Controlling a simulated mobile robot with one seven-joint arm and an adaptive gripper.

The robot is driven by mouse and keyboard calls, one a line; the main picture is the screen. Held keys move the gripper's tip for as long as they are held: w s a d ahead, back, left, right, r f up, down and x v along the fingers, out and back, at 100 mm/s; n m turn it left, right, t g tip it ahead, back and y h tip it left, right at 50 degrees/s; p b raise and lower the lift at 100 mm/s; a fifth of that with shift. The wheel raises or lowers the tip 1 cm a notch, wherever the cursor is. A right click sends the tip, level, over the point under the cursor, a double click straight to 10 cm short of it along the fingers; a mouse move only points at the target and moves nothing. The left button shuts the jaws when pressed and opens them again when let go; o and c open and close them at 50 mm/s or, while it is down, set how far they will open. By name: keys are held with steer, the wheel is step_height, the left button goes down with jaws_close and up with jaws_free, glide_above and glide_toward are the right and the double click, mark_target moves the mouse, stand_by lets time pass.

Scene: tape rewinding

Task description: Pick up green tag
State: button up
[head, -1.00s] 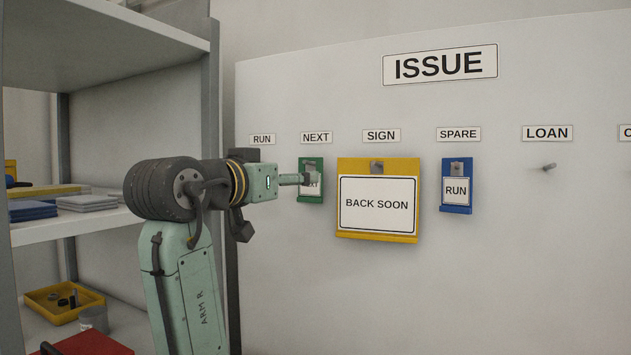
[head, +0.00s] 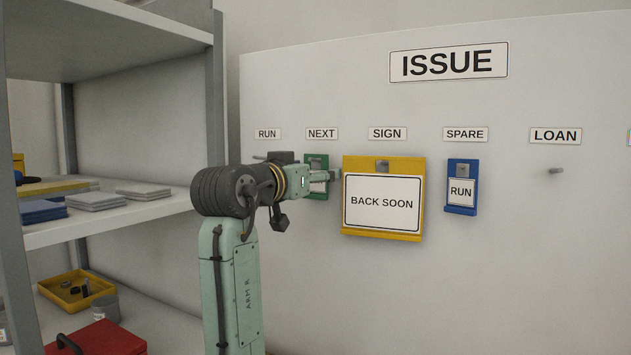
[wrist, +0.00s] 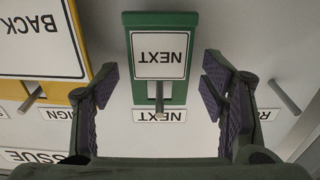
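The green tag (head: 316,163) hangs on the wall board under the NEXT label, partly hidden behind my gripper (head: 330,176) in the head view. In the wrist view, which is upside down, the green tag (wrist: 160,55) shows a white NEXT card and hangs on a metal peg (wrist: 159,97). My gripper (wrist: 160,80) is open in the wrist view. One finger shows on each side of the tag, with a visible gap on both sides, and nothing is held.
A yellow BACK SOON sign (head: 382,165) hangs close to the right of the green tag. A blue RUN tag (head: 461,182) hangs further right. The LOAN peg (head: 556,170) and the RUN peg (wrist: 286,98) are bare. A shelf (head: 120,221) with several items stands at left.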

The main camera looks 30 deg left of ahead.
steer(key=c, duration=0.8)
steer(key=shift+o, duration=0.2)
steer(key=shift+w+d+r, duration=0.1)
steer(key=shift+r, duration=0.2)
